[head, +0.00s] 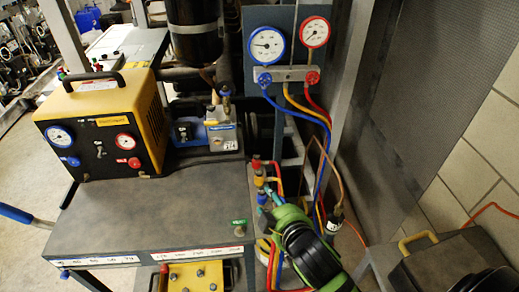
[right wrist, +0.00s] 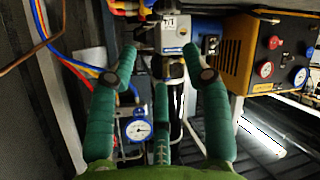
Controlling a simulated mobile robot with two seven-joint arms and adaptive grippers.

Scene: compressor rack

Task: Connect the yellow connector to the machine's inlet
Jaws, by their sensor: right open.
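The yellow connector (head: 259,181) appears as a small yellow-orange fitting between a red and a blue one, at hose ends beside the table's right edge. My right gripper (head: 268,208), with teal-green fingers, is just below these fittings in the head view, apart from the yellow one as far as I can tell. In the right wrist view its fingers (right wrist: 160,65) are spread and empty. The yellow machine (head: 105,125) with two gauges stands on the table; which port is the inlet I cannot tell. A silver-and-blue pump (head: 222,128) stands beside it.
A gauge manifold (head: 286,75) hangs on a panel behind, with blue, yellow and red hoses (head: 318,125) running down close to my right gripper. The grey table top (head: 150,210) is clear in front. A yellow case (head: 195,277) sits below. A mesh wall bounds the right.

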